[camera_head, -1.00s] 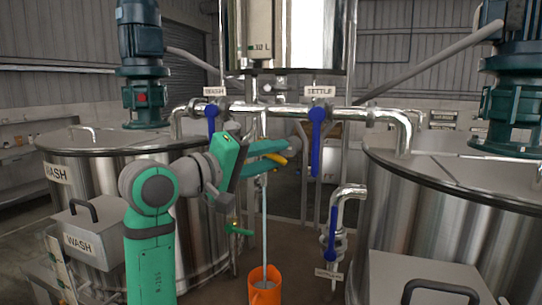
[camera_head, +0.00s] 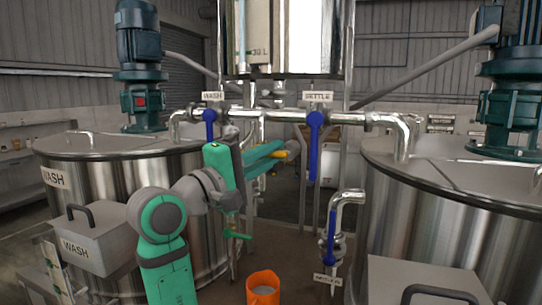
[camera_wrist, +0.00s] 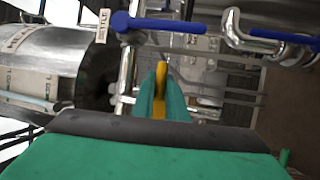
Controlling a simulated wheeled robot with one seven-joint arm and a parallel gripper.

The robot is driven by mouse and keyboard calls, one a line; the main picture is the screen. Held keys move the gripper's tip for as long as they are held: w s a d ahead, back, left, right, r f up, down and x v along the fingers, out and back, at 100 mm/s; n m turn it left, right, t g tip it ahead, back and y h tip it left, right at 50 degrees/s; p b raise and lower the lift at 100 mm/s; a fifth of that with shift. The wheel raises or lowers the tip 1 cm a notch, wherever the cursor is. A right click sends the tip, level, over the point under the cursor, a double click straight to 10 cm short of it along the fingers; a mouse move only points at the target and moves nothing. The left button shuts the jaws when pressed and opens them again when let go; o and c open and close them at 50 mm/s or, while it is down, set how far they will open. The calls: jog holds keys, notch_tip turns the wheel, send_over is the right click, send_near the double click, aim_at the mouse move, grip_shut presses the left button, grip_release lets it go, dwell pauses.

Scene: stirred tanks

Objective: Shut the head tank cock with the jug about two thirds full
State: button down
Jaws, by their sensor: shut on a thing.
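My gripper (camera_head: 275,153) is shut on the yellow cock handle (camera_head: 285,153), below the head tank (camera_head: 300,45). The handle's tip shows past my green fingers, and its yellow edge lies between them in the wrist view (camera_wrist: 161,75). My fingers hide most of the handle and the cock body. The orange jug (camera_head: 263,276) stands on the floor below, upright and apart from my gripper. Greyish liquid (camera_head: 263,290) shows inside it; its exact level is hard to tell. No stream shows between the cock and the jug.
Blue levers hang under the WASH sign (camera_head: 212,96) and SETTLE sign (camera_head: 317,97); another blue lever (camera_head: 331,238) is on the lower right pipe. Steel tanks (camera_head: 430,215) flank the gap. A horizontal pipe (camera_head: 275,113) crosses above my gripper.

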jog(key=shift+r, duration=0.1)
jog(key=c, duration=1.8)
grip_release()
jog(key=shift+w, duration=0.1)
jog(key=shift+o, duration=0.2)
jog(key=v, duration=1.1)
